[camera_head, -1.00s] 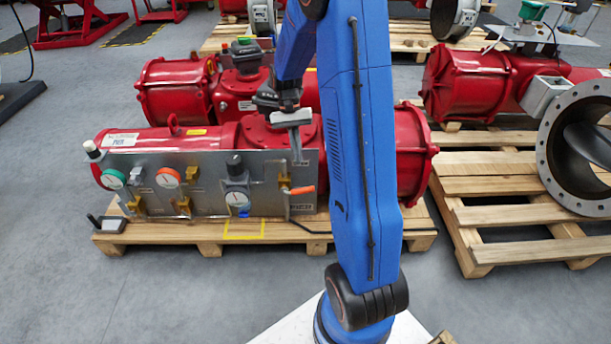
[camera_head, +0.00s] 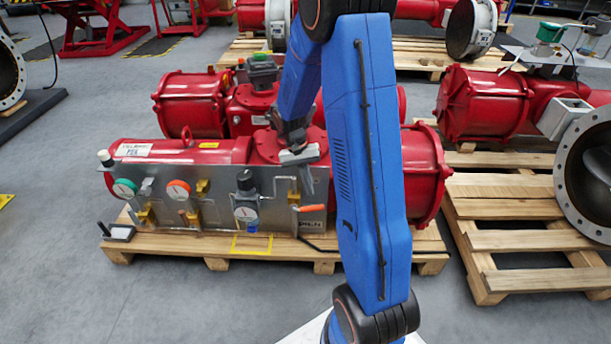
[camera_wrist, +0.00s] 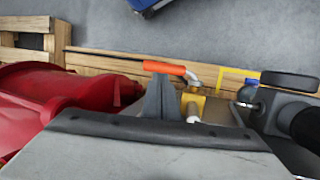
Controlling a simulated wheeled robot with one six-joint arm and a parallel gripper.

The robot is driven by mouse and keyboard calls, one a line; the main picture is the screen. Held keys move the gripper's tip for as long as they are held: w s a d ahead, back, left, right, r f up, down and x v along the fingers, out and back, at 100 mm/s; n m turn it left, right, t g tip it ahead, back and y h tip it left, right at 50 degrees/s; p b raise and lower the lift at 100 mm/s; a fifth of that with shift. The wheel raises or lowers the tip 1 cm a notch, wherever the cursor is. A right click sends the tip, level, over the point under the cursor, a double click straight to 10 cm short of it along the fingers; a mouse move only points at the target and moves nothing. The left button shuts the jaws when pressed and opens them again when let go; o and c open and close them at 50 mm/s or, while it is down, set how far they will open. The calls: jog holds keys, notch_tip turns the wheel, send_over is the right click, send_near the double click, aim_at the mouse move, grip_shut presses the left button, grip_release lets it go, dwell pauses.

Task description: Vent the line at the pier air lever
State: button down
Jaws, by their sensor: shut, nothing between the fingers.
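The pier air lever has an orange handle (camera_head: 312,208) on a brass valve at the right end of the grey panel (camera_head: 215,215). In the wrist view the orange handle (camera_wrist: 165,68) lies roughly level, just beyond my fingertips, with the brass valve body (camera_wrist: 193,103) to its right. My gripper (camera_head: 309,186) points down in front of the panel, above the lever. In the wrist view my gripper (camera_wrist: 159,82) is shut and empty. Its fingertips look very near the handle; I cannot tell whether they touch. My fingers and wrist housing hide part of the panel.
The panel carries gauges, including a green-rimmed one (camera_head: 125,188), and a black-knobbed regulator (camera_head: 246,182). Behind it lies a red actuator (camera_head: 180,150) on a wooden pallet (camera_head: 180,248). Another pallet (camera_head: 510,240) stands to the right. The grey floor in front is clear.

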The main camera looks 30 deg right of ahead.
jog(key=shift+x, duration=2.25)
jog(key=shift+s+d+f, duration=0.25)
jog(key=shift+d+f, duration=0.05)
jog(key=shift+f, duration=0.25)
jog(key=shift+s+d+f, duration=0.25)
jog(key=shift+d+f, duration=0.05)
jog(key=shift+f, duration=0.25)
jog(key=w+d+r, duration=0.2)
jog(key=w+r, duration=0.1)
jog(key=r, duration=1)
jog(key=shift+r, duration=0.35)
jog(key=shift+r, duration=0.1)
